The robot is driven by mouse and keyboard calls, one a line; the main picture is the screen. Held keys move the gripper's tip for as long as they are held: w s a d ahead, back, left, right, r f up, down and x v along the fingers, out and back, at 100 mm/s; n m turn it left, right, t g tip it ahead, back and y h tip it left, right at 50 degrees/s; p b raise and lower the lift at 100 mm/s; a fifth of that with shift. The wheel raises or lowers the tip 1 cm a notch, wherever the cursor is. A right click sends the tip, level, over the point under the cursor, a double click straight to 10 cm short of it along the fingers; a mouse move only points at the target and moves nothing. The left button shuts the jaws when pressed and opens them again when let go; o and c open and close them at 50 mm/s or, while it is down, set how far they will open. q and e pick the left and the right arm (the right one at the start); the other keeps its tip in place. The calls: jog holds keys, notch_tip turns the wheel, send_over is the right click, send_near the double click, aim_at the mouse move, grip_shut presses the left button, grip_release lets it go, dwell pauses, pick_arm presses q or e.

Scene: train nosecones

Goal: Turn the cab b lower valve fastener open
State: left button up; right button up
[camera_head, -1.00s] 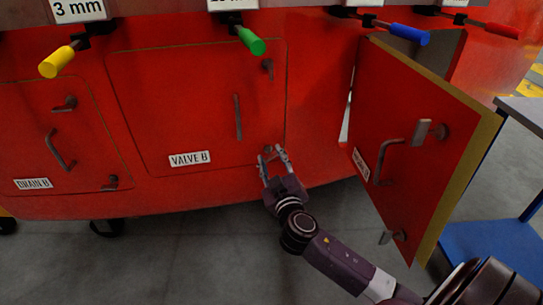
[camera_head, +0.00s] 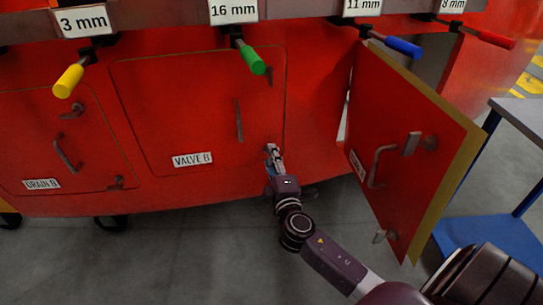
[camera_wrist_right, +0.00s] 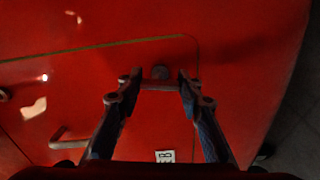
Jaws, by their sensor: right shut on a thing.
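The red VALVE B door (camera_head: 185,110) is closed, with a label and a vertical grey handle (camera_head: 238,120). Its lower fastener (camera_wrist_right: 160,74) is a small dark piece near the door's corner. My right gripper (camera_head: 271,150) is at this fastener, with its fingers close together in the head view. In the wrist view the fingers of my right gripper (camera_wrist_right: 157,84) stand on both sides of the fastener and are shut on it. The fingers mostly hide the fastener in the head view. The upper fastener (camera_head: 269,78) is free. My left gripper is not in view.
An open red door (camera_head: 405,150) juts out on the right, close to my right arm. Screwdrivers with yellow (camera_head: 68,81), green (camera_head: 252,60), blue (camera_head: 405,47) and red (camera_head: 497,40) handles hang above. The DRAIN B door (camera_head: 60,145) is closed at left.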

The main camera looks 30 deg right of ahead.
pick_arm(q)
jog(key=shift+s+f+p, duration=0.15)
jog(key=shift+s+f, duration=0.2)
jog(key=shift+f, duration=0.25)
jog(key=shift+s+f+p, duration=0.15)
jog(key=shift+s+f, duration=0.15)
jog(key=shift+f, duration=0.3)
pick_arm(e)
jog(key=shift+n, duration=0.9)
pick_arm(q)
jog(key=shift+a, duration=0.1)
pick_arm(e)
jog(key=o, duration=1.2)
jog(key=shift+c, duration=0.2)
jog(key=v, duration=1.2)
